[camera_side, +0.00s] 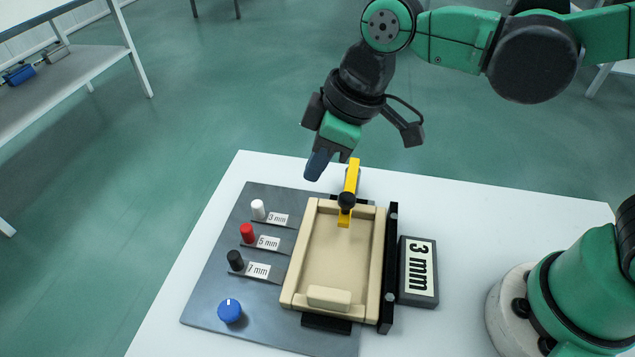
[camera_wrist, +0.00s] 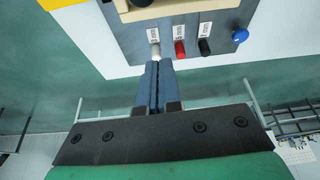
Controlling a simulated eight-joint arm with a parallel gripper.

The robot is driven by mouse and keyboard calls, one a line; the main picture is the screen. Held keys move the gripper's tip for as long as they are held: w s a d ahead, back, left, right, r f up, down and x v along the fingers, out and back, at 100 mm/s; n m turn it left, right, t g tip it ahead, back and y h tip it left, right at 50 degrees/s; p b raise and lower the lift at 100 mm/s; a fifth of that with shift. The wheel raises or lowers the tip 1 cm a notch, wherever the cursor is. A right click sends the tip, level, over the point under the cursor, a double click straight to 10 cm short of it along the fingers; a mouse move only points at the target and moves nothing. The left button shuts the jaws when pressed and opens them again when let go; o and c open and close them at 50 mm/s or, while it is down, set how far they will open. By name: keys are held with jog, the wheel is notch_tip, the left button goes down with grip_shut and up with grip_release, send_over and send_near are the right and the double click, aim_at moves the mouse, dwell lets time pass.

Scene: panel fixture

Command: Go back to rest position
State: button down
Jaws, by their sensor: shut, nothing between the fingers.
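My gripper (camera_side: 316,166) is above the far edge of the white table, near the top of the panel fixture, and holds nothing. In the wrist view my gripper (camera_wrist: 158,66) shows its two blue fingers pressed together, pointing toward the white peg (camera_wrist: 155,48). In the side view the fingers are in the air, apart from the fixture. The grey panel (camera_side: 205,285) carries a beige tray (camera_side: 300,262) with a yellow lever (camera_side: 351,180) with a black knob across its far end.
On the panel's left are a white peg (camera_side: 258,210), a red peg (camera_side: 247,233), a black peg (camera_side: 235,260) and a blue knob (camera_side: 230,311). A "3 mm" sign block (camera_side: 417,272) stands right of the tray.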

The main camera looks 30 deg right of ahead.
jog(key=v, duration=0.6)
jog(key=d+f+m+t+h, duration=0.1)
jog(key=d+f+m+t, duration=0.1)
jog(key=d+m, duration=0.2)
jog(key=d+f+m+t+h, duration=0.2)
jog(key=d+m, duration=0.3)
jog(key=d, duration=0.5)
jog(key=shift+s+f+m, duration=0.25)
jog(key=shift+f+m, duration=0.05)
